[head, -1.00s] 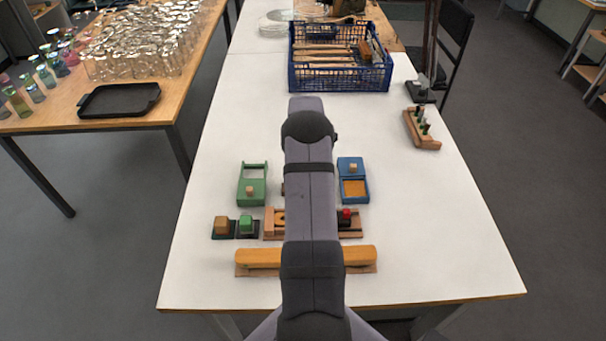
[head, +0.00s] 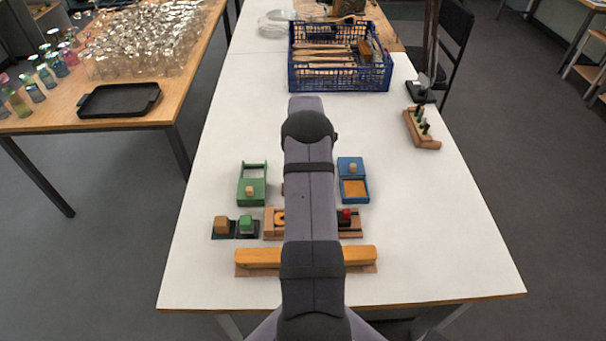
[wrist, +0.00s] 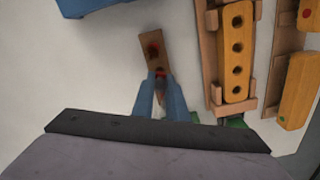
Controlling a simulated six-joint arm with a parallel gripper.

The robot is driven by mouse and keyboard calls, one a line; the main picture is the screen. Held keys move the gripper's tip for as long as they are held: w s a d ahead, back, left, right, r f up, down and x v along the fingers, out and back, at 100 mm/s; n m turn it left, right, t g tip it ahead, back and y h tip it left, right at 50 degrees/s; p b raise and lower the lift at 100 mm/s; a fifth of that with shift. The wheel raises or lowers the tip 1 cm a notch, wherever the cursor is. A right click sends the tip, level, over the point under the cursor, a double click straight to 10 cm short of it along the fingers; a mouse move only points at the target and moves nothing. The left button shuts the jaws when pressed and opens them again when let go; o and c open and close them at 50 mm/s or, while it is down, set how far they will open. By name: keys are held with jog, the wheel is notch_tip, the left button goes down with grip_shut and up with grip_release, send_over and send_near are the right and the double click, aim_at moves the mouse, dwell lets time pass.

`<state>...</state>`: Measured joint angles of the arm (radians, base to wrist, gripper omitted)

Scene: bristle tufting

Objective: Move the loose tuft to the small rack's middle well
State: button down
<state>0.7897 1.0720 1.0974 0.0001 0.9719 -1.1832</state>
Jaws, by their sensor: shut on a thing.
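In the wrist view, my gripper (wrist: 160,82) has its two blue fingers close together, shut on a thin dark tuft (wrist: 160,88) that shows only partly between them. The fingertips are over the near end of a small brown rack (wrist: 152,52). A dark red-brown well shows farther along the rack, and a red spot shows right at the fingertips. I cannot tell whether the tuft is inside a well or above it. In the head view my arm hides the gripper, the tuft and most of the small rack.
An orange block with several holes (wrist: 237,50) sits in a wooden holder right of the gripper, with another orange block (wrist: 298,90) beyond. A green box (head: 252,186) and a blue box (head: 352,168) flank my arm. A blue crate (head: 340,84) stands at the back.

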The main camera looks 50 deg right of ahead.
jog(key=shift+f+b, duration=0.7)
jog(key=shift+f, duration=0.3)
dwell(1.6)
dwell(0.3)
jog(key=c, duration=1.7)
grip_release()
jog(key=shift+o, duration=0.7)
jog(key=shift+o, duration=1.4)
jog(key=shift+r, duration=0.2)
jog(key=shift+r+p, duration=2.25)
jog(key=shift+r, duration=1.1)
